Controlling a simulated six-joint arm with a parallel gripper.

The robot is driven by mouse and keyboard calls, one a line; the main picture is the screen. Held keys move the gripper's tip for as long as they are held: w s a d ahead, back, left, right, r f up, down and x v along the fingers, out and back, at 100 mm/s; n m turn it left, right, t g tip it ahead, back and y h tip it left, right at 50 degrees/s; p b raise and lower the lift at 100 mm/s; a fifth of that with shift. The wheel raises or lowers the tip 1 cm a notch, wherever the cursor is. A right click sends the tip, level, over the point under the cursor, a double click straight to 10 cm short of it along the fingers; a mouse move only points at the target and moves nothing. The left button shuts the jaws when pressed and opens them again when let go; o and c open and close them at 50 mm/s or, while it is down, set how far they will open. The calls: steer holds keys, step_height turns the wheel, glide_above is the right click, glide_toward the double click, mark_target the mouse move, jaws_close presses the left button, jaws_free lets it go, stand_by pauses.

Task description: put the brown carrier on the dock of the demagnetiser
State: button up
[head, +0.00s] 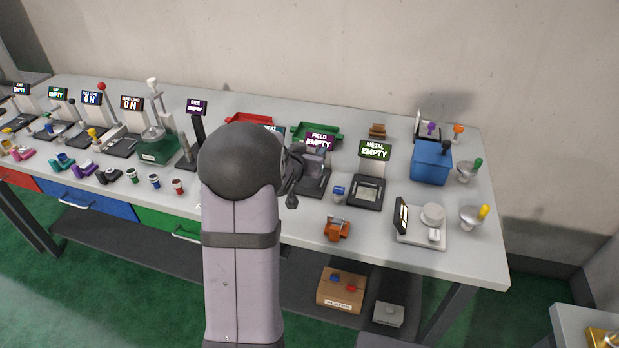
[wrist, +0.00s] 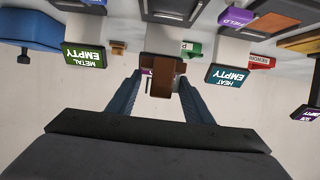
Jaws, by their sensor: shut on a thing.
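My gripper (wrist: 160,98) is shut on a brown block-like piece with a dark part, the brown carrier (wrist: 164,76), between its blue fingers in the wrist view. In the head view my arm hides most of the gripper and the carrier. The machine with the purple FIELD EMPTY sign (head: 319,140), which looks like the demagnetiser, stands just right of my arm's end. Its dark base (head: 314,186) is partly covered by my gripper. In the wrist view the carrier blocks most of what lies behind it. I cannot tell the gap between carrier and dock.
The METAL EMPTY machine (head: 371,188) stands to the right, with a small blue-topped item (head: 338,193) beside it. An orange carrier (head: 337,229) lies near the front edge. A green tray (head: 316,130), red tray (head: 248,118) and small brown item (head: 377,130) are behind. A blue box (head: 431,164) stands right.

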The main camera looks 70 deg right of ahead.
mark_target(310, 183)
steer(key=shift+f+p, duration=0.55)
steer(key=shift+f, duration=3.6)
steer(key=shift+f, duration=0.2)
steer(key=o, duration=0.9)
steer(key=shift+o, duration=0.2)
steer(key=shift+r, duration=0.15)
steer(key=shift+r, duration=0.15)
steer(key=b+v, duration=0.2)
steer(key=v, duration=1)
steer(key=shift+a, duration=0.1)
